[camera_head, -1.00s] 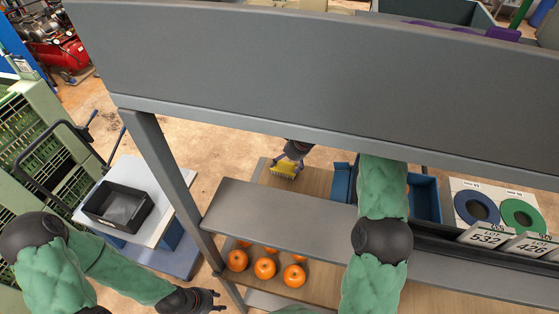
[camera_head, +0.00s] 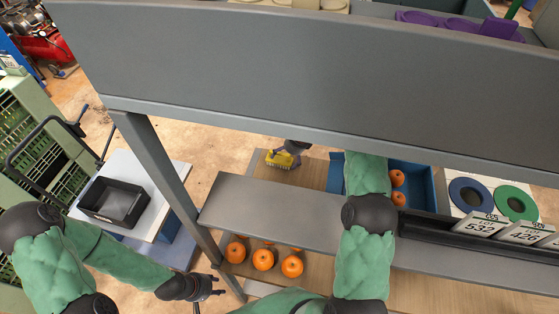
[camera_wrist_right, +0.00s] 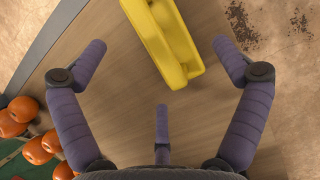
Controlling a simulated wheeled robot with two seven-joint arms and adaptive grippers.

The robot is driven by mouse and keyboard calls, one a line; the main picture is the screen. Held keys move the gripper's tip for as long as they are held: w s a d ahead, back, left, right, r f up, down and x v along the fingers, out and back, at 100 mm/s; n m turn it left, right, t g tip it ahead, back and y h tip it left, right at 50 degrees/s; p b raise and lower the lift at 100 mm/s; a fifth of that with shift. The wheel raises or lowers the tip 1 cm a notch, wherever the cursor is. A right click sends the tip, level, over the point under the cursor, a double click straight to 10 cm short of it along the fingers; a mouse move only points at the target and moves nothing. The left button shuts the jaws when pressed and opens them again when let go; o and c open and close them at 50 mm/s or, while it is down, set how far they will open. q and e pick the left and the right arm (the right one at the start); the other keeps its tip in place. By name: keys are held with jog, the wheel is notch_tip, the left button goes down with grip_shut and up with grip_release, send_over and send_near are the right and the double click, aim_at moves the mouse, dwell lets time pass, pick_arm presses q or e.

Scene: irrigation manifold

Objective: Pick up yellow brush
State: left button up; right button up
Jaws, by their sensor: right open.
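The yellow brush (camera_head: 278,160) lies on the wooden board beyond the grey shelf in the head view. In the right wrist view the brush (camera_wrist_right: 166,42) is at the top middle, its upper end cut off by the frame. My right gripper (camera_head: 290,152) is close beside the brush, partly hidden by the grey beam. In the wrist view its purple fingers (camera_wrist_right: 160,68) are spread wide and empty, with the brush's near end between the two outer fingertips. My left gripper (camera_head: 208,288) is low at the left, outside the shelf post; its finger opening is unclear.
A grey beam (camera_head: 300,70) and shelf (camera_head: 270,210) stand across the workspace. A blue bin (camera_head: 424,180) with oranges is right of the board. More oranges (camera_head: 263,260) sit under the shelf. A black crate (camera_head: 113,203) stands on a cart at left.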

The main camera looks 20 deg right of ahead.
aim_at(281, 161)
jog(key=x, duration=0.4)
jog(key=shift+w+f, duration=0.1)
jog(key=shift+w, duration=0.05)
jog(key=c, duration=1.3)
